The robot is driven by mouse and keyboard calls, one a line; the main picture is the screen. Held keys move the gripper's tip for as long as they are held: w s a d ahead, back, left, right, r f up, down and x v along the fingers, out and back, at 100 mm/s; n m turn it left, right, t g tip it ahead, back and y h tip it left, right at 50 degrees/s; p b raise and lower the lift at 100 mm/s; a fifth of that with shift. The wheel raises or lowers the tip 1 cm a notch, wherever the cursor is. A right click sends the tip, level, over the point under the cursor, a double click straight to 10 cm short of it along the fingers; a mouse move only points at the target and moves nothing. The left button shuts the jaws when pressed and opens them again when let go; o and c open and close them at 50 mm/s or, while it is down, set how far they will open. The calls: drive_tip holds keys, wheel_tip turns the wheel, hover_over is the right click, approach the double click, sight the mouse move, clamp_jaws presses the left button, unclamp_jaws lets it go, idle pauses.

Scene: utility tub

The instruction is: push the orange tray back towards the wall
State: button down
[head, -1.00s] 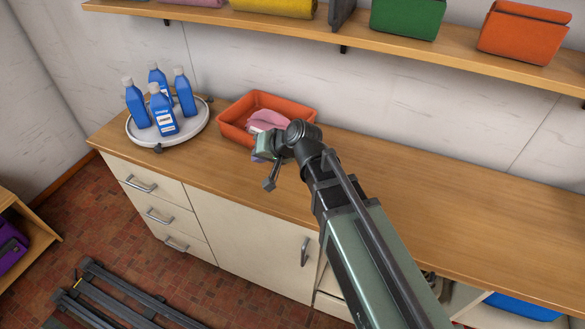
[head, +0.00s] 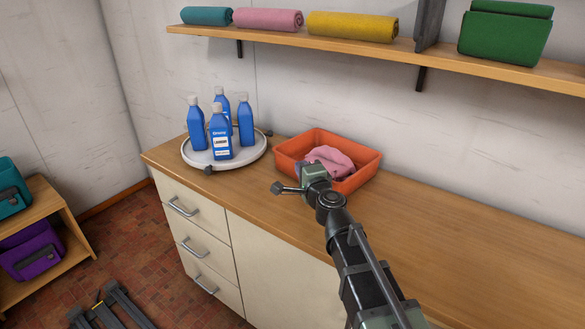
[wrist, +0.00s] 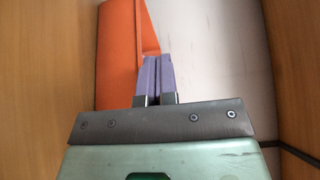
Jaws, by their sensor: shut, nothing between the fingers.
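The orange tray (head: 360,179) stands on the wooden counter near the wall, with a crumpled pink cloth (head: 332,157) in it. My gripper (head: 314,172) is at the tray's front side, pointing towards the wall; in the head view its own body hides its fingertips. In the wrist view the two purple fingers of my gripper (wrist: 154,64) are shut together with nothing between them. The orange tray (wrist: 117,45) shows there just beyond and left of the fingers, overlapping them. I cannot tell whether they touch it.
A round white turntable (head: 190,158) with several blue bottles (head: 220,133) stands close to the tray's left. The counter (head: 460,240) is clear to the right. A shelf (head: 345,44) with rolled towels and a green bag hangs above.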

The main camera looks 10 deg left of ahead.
hover_over(342, 189)
drive_tip(key=v, duration=0.4)
drive_tip(key=f+b, duration=0.6)
drive_tip(key=shift+w+d, duration=0.25)
drive_tip(key=shift+d, duration=0.05)
drive_tip(key=shift+w+a+r+p, duration=0.1)
drive_tip(key=shift+a+r+p, duration=0.4)
drive_tip(key=shift+a, duration=0.05)
drive_tip(key=shift+w, duration=0.1)
